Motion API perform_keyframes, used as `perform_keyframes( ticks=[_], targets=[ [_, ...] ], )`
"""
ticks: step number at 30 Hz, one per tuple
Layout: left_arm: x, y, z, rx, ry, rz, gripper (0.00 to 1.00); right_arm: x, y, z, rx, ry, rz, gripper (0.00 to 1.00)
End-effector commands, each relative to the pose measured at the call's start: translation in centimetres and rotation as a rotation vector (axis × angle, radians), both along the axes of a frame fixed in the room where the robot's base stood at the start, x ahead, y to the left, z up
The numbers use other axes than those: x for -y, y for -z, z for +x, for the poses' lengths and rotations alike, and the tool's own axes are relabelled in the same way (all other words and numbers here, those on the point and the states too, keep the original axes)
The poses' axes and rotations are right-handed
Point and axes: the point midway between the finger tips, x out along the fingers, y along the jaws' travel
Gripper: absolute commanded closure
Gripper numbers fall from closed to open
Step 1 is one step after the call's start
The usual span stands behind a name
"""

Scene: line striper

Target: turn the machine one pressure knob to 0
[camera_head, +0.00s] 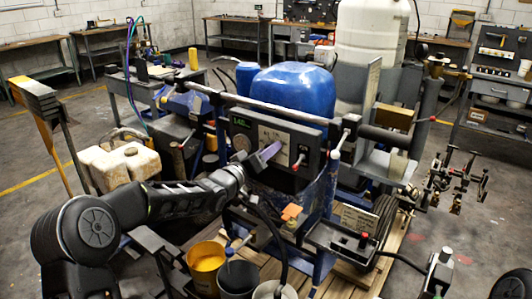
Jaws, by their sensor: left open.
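The line striper (293,92) with a blue tank stands in the middle. Its dark control panel (312,142) faces me, with a green-lit display, a round gauge (243,142) at left and a lighter square plate in the middle. A small dark control with a red tip (299,162) sits at the panel's right. I cannot tell for certain which control is the pressure knob; it may be behind my gripper. My left arm reaches in from the left, and my left gripper (266,154) is open at the middle of the panel, with a purple finger showing. Contact cannot be made out. My right gripper is out of view.
A long horizontal bar (270,108) crosses above the panel. Yellow (205,262) and dark (238,278) buckets stand below my arm. A dirty white jug (122,166) is at left. A white tank (370,32) stands behind. Open floor lies at far left and lower right.

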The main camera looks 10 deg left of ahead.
Motion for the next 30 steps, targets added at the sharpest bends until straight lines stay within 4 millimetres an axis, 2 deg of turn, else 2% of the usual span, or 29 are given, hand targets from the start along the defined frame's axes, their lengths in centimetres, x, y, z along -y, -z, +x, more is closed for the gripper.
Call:
perform_keyframes(
  ticks=[7, 15, 19, 30],
  targets=[
    [-0.6, 0.1, -1.4, 0.0, -0.001, 0.001, 0.48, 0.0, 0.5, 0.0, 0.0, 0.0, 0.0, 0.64],
    [-2.0, 0.2, -5.5, 0.0, -0.002, 0.001, 0.48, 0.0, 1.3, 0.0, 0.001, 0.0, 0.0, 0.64],
    [-2.5, 0.1, -6.9, 0.0, -0.001, 0.002, 0.48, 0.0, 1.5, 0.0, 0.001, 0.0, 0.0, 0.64],
    [-2.6, 0.1, -7.4, 0.0, 0.0, 0.0, 0.48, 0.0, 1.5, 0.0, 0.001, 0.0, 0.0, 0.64]
  ],
)
